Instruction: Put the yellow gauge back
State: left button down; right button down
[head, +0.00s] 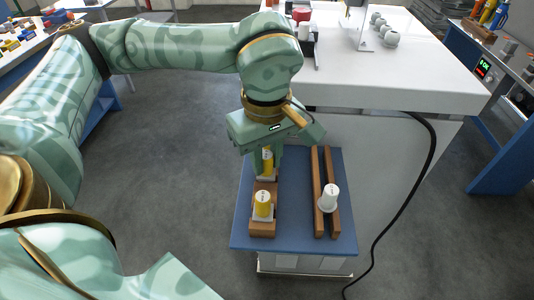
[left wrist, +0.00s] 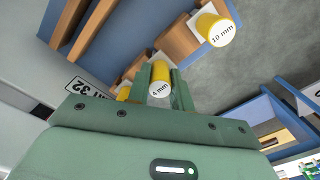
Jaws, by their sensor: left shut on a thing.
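My left gripper (head: 266,166) points down over the blue board (head: 290,244), shut on a yellow gauge (head: 267,158). In the left wrist view that gauge (left wrist: 160,88) has a white end marked "4 mm" and sits between the fingers. It is over or at the far part of the wooden block row; I cannot tell whether it touches the wood. A second yellow gauge (head: 262,207) stands upright on the near wooden block (head: 262,230); the left wrist view shows it marked "10 mm" (left wrist: 216,32). My right gripper is out of view.
On the board's right, a white cylinder (head: 329,194) stands at two wooden rails (head: 317,210). A white table (head: 405,75) stands behind. A black cable (head: 402,205) hangs to the right. Grey floor is free at the left.

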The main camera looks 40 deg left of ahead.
pick_arm(q)
jog(key=shift+f+b, duration=0.45)
jog(key=shift+f, duration=0.25)
jog(key=c, duration=1.2)
grip_release()
jog(key=shift+o, duration=0.2)
jog(key=shift+r, duration=0.1)
notch_tip(320, 180, up, 16)
jog(key=p, duration=0.4)
jog(key=shift+r, duration=0.1)
